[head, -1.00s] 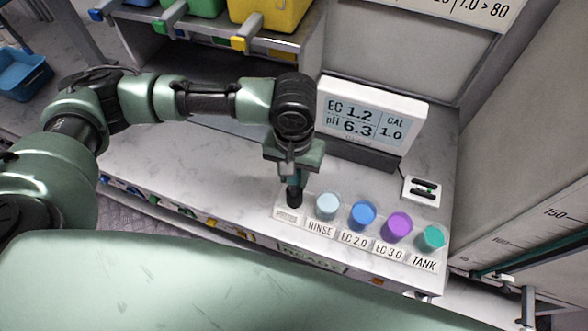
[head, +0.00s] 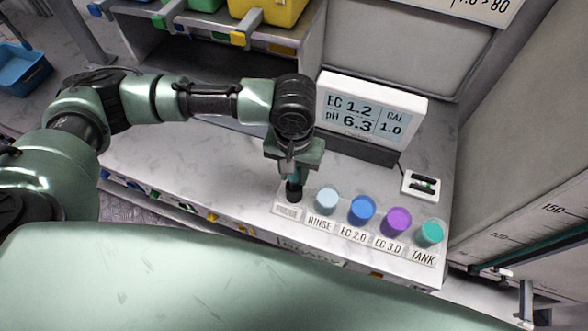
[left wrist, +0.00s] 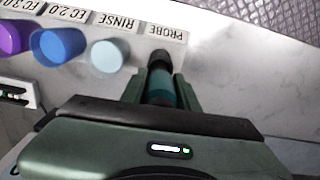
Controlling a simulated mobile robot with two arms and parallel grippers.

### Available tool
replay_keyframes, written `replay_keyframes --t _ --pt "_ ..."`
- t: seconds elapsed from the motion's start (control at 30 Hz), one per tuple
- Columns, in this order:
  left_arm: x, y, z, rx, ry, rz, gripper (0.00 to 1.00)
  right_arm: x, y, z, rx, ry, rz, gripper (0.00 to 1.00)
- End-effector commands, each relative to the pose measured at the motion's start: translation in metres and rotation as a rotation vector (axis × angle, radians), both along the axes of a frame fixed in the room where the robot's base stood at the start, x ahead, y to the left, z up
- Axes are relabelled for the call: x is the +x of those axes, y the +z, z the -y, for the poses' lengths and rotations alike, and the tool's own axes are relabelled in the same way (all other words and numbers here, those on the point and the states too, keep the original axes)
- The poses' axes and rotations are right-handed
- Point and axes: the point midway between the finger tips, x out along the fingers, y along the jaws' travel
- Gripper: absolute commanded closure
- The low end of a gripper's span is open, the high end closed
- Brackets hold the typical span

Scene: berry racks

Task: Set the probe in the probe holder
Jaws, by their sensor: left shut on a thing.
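The probe (left wrist: 159,88) is a teal rod, upright between the fingers of my left gripper (left wrist: 159,80) in the left wrist view. My left gripper (head: 293,176) is shut on it, above the near edge of the counter in the head view. The black probe holder (head: 294,194) is directly under the gripper, behind the PROBE label (head: 288,210). The probe's lower end meets the black part (left wrist: 159,59) in the left wrist view. How deep it sits is hidden. My right gripper is not in view.
A row of cups runs right of the holder: pale RINSE (head: 327,200), blue EC 2.0 (head: 361,209), purple EC 3.0 (head: 397,221) and teal TANK (head: 430,233). A meter display (head: 368,110) stands behind. The counter (head: 180,165) left of the gripper is clear.

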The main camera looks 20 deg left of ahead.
Motion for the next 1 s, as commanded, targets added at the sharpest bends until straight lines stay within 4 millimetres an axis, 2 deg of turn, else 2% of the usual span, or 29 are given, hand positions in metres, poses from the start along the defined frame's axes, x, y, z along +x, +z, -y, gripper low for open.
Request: replay_keyframes --t 0.1,0.13,0.2,0.57,0.67,1.0 --pt "0.0 -0.001 0.0 0.0 0.0 0.0 1.0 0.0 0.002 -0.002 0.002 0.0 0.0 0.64" --pt "0.0 -0.001 0.0 0.0 0.0 0.0 0.62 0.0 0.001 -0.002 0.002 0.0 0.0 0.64" --pt "0.0 -0.001 0.0 0.0 0.0 0.0 0.44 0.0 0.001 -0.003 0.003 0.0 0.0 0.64" --pt "0.0 0.001 0.0 0.0 0.0 0.001 0.44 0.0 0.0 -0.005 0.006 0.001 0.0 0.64" --pt "0.001 0.012 0.001 -0.002 0.0 0.003 0.44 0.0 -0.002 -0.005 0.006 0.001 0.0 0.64" --pt "0.001 0.066 0.0 -0.001 0.0 0.002 0.44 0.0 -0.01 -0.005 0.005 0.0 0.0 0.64"
